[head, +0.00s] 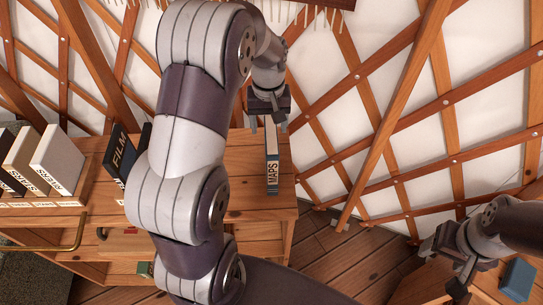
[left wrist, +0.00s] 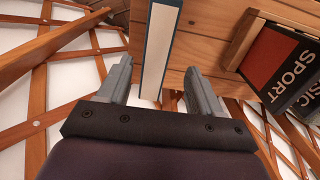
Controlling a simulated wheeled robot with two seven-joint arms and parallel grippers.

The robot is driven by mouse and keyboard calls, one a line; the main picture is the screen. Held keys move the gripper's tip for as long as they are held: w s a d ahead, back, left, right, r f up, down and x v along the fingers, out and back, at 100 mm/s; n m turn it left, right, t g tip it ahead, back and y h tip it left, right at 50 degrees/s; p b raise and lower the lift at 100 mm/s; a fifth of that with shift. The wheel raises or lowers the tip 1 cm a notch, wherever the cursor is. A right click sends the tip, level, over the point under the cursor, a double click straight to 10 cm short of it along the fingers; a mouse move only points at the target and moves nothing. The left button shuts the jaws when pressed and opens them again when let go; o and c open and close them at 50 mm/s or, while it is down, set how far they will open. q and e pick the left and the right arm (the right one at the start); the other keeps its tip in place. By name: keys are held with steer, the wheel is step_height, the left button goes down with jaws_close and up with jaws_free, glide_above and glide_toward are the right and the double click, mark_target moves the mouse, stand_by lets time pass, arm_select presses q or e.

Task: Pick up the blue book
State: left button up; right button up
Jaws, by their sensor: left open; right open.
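A thin upright book marked MAPS (head: 272,172), with dark blue covers and a pale middle, stands near the right end of the wooden shelf top (head: 255,205). My left gripper (head: 267,124) is open at the book's far end, its fingers on either side. In the left wrist view the book (left wrist: 160,45) runs between the open fingers (left wrist: 158,72), with a gap on each side. My right gripper (head: 447,262) is open and empty at the lower right, far from the book.
A dark FILM book (head: 118,155) and pale books (head: 57,160) stand further left. A SPORT book (left wrist: 283,65) shows in the left wrist view. A blue block (head: 517,280) lies by my right arm. The lattice wall (head: 400,130) rises close behind. My left arm hides part of the shelf.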

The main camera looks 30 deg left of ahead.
mark_target(271, 135)
arm_select(q)
steer(key=f, duration=0.1)
steer(key=f+p, duration=0.1)
steer(key=f, duration=0.2)
steer(key=shift+w+d+f+p, duration=0.1)
steer(key=shift+d+f+p, duration=0.05)
steer(key=shift+d+p, duration=0.25)
steer(key=shift+a+f, duration=0.15)
steer(key=shift+f, duration=0.15)
jaws_close()
steer(key=shift+r, duration=0.1)
